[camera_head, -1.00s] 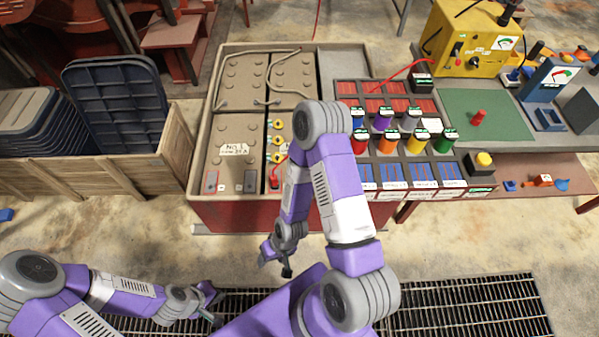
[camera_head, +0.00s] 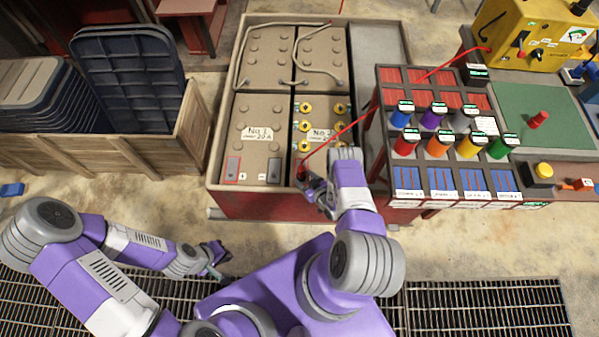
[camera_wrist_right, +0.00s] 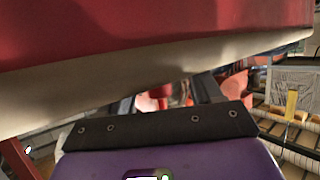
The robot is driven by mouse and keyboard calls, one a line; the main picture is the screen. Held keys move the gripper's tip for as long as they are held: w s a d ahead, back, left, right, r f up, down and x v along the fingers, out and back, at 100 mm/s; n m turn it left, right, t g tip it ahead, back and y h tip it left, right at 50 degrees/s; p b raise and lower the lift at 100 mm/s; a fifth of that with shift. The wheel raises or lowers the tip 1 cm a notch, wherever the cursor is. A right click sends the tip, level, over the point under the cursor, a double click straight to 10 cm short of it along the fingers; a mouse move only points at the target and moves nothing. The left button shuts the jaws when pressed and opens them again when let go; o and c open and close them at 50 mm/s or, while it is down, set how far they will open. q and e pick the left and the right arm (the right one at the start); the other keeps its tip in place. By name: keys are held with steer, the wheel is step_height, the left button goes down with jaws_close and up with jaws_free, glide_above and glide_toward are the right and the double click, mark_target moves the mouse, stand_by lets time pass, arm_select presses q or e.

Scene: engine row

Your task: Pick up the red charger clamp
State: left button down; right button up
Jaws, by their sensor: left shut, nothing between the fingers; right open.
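The red charger clamp (camera_head: 301,172) shows as a small red shape at the front of the No. 2 battery (camera_head: 317,152), at the end of a red cable. My right gripper (camera_head: 308,187) is open at the front edge of the battery box, right beside the clamp and partly covering it. In the right wrist view its fingers (camera_wrist_right: 165,100) point past a large red surface. Small red shapes show between and beyond them, and I cannot tell whether one is the clamp. My left gripper (camera_head: 216,264) is shut and empty, low over the floor in front of the box.
The battery box (camera_head: 266,206) holds the batteries, with grey cables on the rear ones. Right of it stands a rack with coloured cylinders (camera_head: 437,143). The yellow charger (camera_head: 533,37) is at back right. A wooden crate (camera_head: 150,160) with dark lids stands left.

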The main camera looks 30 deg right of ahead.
steer(key=x, duration=0.2)
steer(key=b+x, duration=0.1)
steer(key=x, duration=0.3)
steer(key=shift+w+d+r+b, duration=0.1)
steer(key=shift+d+r+b, duration=0.05)
steer(key=shift+d+b, duration=0.2)
jaws_close()
